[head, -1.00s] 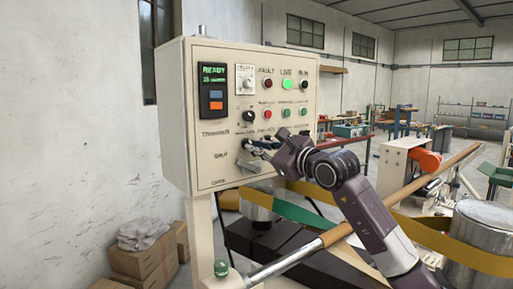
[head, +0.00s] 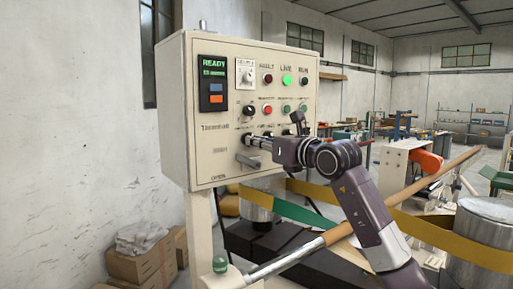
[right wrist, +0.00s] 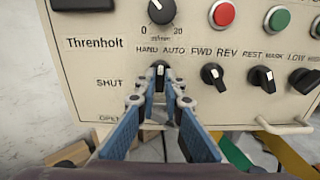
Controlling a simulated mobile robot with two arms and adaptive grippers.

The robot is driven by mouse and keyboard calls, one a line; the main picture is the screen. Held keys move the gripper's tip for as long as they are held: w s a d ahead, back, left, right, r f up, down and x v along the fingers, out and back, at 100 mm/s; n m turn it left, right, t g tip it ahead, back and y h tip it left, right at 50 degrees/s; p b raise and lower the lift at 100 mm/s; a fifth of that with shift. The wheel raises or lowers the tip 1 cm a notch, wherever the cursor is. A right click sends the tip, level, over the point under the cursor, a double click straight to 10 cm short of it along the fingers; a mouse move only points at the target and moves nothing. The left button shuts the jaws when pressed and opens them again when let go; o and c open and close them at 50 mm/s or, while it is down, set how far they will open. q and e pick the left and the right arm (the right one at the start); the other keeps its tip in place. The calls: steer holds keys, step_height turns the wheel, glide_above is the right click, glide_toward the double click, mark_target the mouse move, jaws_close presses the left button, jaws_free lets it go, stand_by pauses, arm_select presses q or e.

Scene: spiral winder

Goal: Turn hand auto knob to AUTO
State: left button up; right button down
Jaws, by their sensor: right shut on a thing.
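The hand auto knob (right wrist: 160,70) is a small black knob with a pale pointer line, below the HAND AUTO label on the cream control panel (head: 210,135). In the right wrist view its line points roughly up; I cannot tell exactly which label it marks. My right gripper (right wrist: 161,80) has its two blue fingers closed around the knob, tips near the panel face. In the head view the right gripper (head: 256,138) reaches the panel from the right, its wrist level, and the knob is hard to make out. My left gripper is not in view.
FWD REV (right wrist: 212,75) and other black selector knobs sit right of the gripper. A black dial (right wrist: 161,10) and a red button (right wrist: 222,14) are above. Yellow-green belts (head: 305,213) run below.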

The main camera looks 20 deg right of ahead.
steer(key=shift+m+b, duration=0.75)
steer(key=shift+m, duration=2.55)
steer(key=c, duration=2)
jaws_free()
steer(key=shift+c, duration=0.2)
steer(key=shift+s, duration=0.1)
steer(key=v, duration=1.2)
